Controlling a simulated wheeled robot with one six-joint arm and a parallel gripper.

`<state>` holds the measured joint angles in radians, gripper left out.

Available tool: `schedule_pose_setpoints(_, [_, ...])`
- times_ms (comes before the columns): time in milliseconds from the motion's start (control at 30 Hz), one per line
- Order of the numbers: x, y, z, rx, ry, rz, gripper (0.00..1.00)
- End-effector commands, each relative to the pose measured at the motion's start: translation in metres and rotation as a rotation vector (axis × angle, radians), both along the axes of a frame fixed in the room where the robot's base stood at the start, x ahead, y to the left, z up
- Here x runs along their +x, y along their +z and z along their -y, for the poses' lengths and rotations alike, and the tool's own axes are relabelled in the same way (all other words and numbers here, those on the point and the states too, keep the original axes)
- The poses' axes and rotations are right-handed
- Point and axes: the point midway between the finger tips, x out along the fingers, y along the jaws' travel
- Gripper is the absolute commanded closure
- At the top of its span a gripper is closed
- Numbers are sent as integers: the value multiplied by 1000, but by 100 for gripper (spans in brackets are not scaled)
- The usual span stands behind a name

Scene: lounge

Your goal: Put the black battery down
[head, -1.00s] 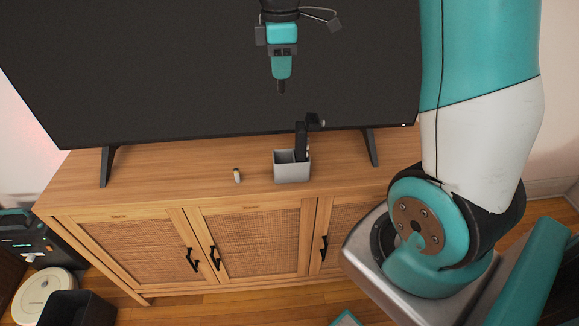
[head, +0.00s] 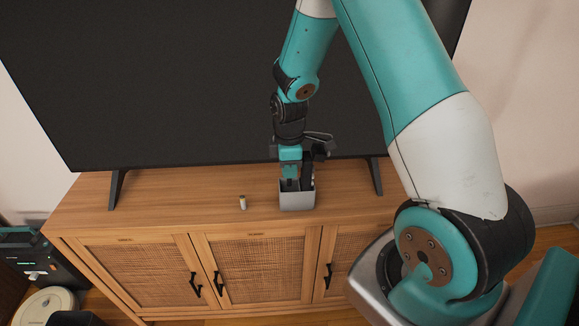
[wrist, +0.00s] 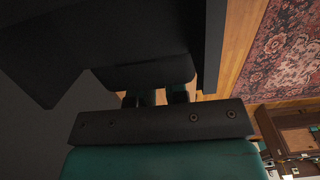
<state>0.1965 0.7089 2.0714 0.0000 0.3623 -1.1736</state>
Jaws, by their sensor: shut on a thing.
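My gripper (head: 291,178) points straight down at the grey open box (head: 297,201) on the wooden cabinet. Its tip is at the box's opening, over the left part, and its lower end is partly hidden by the front wall. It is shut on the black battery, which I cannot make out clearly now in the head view. In the wrist view the fingers (wrist: 155,97) show only as dark shapes below a large black surface, and the battery is not distinguishable.
A dark upright object (head: 308,167) stands in the box, close to the right of my gripper. A small pale cylinder (head: 242,202) stands on the cabinet top (head: 190,190) left of the box. The large television (head: 150,90) rises close behind. The cabinet top between its left foot and the cylinder is clear.

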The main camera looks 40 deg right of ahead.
Motion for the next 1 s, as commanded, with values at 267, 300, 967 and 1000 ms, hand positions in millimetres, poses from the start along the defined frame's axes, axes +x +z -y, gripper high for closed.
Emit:
schedule_pose_setpoints(267, [0, -3, 0, -1, 0, 1, 100])
schedule_pose_setpoints(300, [0, -4, 0, -1, 0, 1, 100])
schedule_pose_setpoints(967, [0, -14, 0, 0, 0, 1, 60])
schedule_pose_setpoints(1000, [0, -14, 0, 0, 0, 1, 60])
